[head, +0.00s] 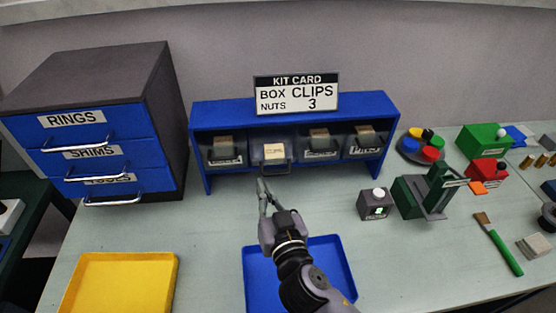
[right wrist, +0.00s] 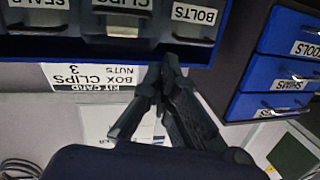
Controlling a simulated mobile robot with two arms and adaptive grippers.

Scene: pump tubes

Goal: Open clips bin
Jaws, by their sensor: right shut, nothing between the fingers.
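The blue bin rack (head: 296,109) stands at the back of the table with a row of clear-fronted bins. The clips bin (head: 277,166) is second from the left and holds a pale block; its front looks slightly forward of its neighbours, but how far is hard to tell. In the right wrist view, upside down, the clips bin (right wrist: 122,26) shows its label cut by the top edge. My right gripper (head: 263,184) is shut and empty, just below and in front of this bin, apparently apart from it. Its fingers (right wrist: 168,65) also show close together in the right wrist view. My left gripper is out of view.
The kit card (head: 296,94) stands on the rack. A drawer cabinet (head: 100,65) is at left. A yellow tray (head: 120,258) and a blue tray (head: 330,243) lie in front. A grey button box (head: 375,206) and a green fixture (head: 410,195) stand at right.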

